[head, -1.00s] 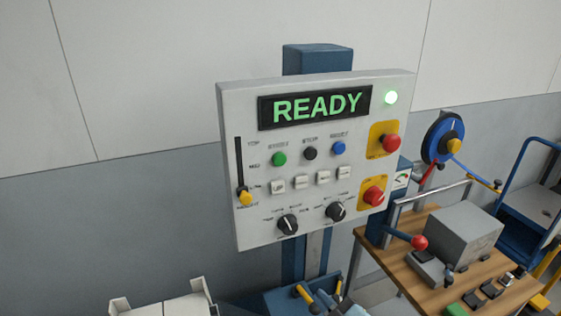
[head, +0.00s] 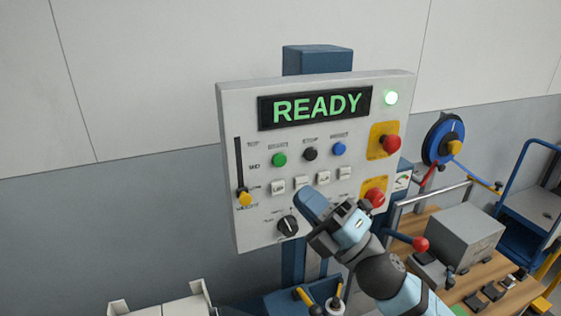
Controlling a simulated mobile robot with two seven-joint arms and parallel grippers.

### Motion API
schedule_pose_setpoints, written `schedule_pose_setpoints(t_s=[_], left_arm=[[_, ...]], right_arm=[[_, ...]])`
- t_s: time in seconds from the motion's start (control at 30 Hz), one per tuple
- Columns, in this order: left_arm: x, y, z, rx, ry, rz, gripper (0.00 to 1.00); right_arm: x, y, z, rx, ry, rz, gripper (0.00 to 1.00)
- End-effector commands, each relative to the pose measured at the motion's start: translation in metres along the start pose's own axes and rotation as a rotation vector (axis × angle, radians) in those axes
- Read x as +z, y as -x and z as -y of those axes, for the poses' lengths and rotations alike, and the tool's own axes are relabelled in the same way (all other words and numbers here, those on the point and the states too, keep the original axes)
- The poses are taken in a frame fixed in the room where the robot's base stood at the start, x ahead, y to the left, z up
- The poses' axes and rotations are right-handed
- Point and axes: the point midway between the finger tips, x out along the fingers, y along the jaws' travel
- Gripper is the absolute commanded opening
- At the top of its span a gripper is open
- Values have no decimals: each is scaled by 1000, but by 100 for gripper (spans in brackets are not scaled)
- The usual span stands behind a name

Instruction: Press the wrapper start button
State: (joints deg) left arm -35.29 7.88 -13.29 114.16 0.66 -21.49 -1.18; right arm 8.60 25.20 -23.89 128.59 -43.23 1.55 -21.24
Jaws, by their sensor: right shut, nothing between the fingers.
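The control panel (head: 230,120) is a pale box on a blue post, and its display (head: 317,106) reads READY in green. The green button (head: 279,160) is at the left of a row with a black button (head: 310,154) and a blue button (head: 339,149); the small labels above them are too blurred to read here. My right gripper (head: 307,199) is shut and empty, in front of the panel's lower part, below and right of the green button and apart from it. It hides the right-hand black knob. My left gripper is not in view.
A red emergency-style knob (head: 391,144) on a yellow plate is at the panel's right, with another red knob (head: 375,198) below. A yellow slider (head: 244,199) and black knob (head: 288,226) are lower left. A wooden bench with a grey box (head: 465,238) stands right.

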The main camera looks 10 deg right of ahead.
Motion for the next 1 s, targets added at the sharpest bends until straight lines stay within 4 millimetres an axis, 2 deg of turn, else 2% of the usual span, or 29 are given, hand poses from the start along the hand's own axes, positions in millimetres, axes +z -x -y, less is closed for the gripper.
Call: schedule_pose_setpoints(t_s=[0.37,0.8,1.0], left_arm=[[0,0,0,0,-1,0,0],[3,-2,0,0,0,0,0],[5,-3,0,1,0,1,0]], right_arm=[[4,-5,4,0,-2,2,0],[33,-45,33,0,-4,2,0],[42,-57,43,0,-4,1,0]])
